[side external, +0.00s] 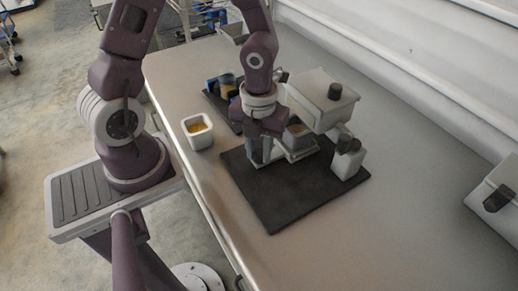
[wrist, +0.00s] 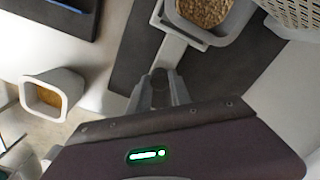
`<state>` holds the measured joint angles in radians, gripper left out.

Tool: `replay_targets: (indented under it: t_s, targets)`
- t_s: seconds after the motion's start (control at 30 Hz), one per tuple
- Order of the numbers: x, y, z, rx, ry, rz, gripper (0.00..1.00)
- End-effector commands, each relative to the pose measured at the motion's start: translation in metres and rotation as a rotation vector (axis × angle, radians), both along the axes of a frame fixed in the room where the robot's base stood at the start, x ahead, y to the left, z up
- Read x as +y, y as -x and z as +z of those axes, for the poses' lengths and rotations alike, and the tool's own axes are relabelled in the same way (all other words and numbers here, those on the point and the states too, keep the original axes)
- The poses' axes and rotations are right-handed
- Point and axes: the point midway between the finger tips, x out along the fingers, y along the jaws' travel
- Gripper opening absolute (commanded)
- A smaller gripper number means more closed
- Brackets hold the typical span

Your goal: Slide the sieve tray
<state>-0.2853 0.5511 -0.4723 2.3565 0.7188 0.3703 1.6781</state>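A pale bar runs from near this handle toward a pale container of tan granules (wrist: 208,12). That container also shows in the side view (side external: 298,138), below the white hopper (side external: 322,98). A pale perforated piece (wrist: 291,14), which looks like the sieve tray, is cut off at the wrist view's top right. In the side view my gripper (side external: 262,160) is left of the container, its fingertips partly hidden.
The apparatus stands on a dark base plate (side external: 284,205). A white cup with tan contents (side external: 198,140) stands left of it. A white post with a dark top (side external: 347,167) is at the right. Another dark board with blue parts (side external: 215,88) lies behind.

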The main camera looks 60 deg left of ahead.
Motion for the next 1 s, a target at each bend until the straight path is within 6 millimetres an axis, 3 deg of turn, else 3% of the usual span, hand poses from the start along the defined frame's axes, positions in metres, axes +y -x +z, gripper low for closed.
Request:
replay_targets:
  t_s: [0.1, 1.0]
  targets:
    - [-0.0001, -0.0001, 0.0002, 0.000, 0.000, 0.000, 0.00]
    - [-0.0002, -0.0003, 0.0005, -0.001, 0.000, 0.001, 0.00]
